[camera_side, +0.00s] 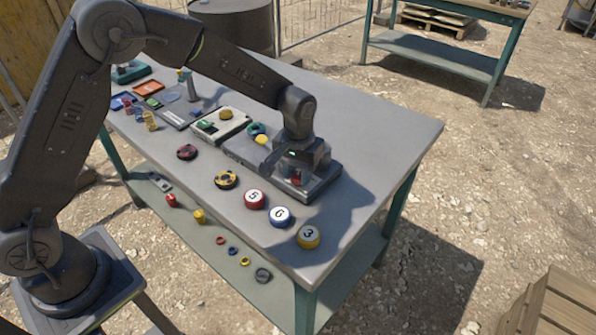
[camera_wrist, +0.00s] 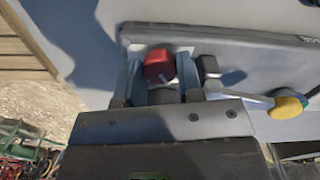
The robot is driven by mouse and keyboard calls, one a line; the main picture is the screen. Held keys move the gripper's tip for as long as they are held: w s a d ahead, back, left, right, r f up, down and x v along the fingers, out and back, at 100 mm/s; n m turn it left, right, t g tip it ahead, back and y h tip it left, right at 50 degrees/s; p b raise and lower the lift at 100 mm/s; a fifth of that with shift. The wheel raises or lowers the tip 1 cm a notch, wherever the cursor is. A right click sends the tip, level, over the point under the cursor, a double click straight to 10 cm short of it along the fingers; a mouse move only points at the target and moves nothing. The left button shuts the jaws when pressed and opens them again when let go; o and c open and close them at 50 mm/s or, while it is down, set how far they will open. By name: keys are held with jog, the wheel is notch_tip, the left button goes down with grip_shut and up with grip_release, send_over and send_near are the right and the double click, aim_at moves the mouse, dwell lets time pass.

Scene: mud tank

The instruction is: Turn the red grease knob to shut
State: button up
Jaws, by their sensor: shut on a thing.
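The red grease knob (camera_wrist: 159,66) sits on a grey panel (camera_wrist: 240,47) and shows between the two fingers of my gripper (camera_wrist: 160,82) in the wrist view. The fingers are shut on the knob, one on each side. In the side view the red knob (camera_side: 296,178) shows small under my gripper (camera_side: 290,172), at the right end of the panel (camera_side: 325,182). The knob's pointer or markings are too small or hidden to read.
A lever with a yellow and blue-green end (camera_wrist: 287,106) is close beside my gripper. Numbered round pieces, red (camera_side: 254,199), blue (camera_side: 280,216) and yellow (camera_side: 308,237), lie along the table's front edge. The table's right end (camera_side: 385,140) is clear.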

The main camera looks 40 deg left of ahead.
aim_at(297, 175)
jog(key=o, duration=0.9)
jog(key=shift+r, duration=0.1)
notch_tip(297, 175, up, 14)
jog(key=shift+f, duration=0.1)
dwell(0.4)
jog(key=s+a+r+m+t, duration=0.1)
jog(key=s+a+r, duration=0.25)
jog(key=s, duration=0.25)
jog(key=s+a+r+t, duration=0.2)
jog(key=s+r, duration=0.3)
jog(key=s, duration=0.2)
jog(key=s+a+t, duration=0.1)
jog(key=s, duration=0.3)
jog(key=s+f+m, duration=0.1)
jog(key=s, duration=0.3)
jog(key=s+a+f+t, duration=0.1)
jog(key=s, duration=0.3)
jog(key=shift+s+a+f+m+t, duration=0.2)
jog(key=shift+s+a+m+t, duration=0.1)
jog(key=shift+m, duration=0.1)
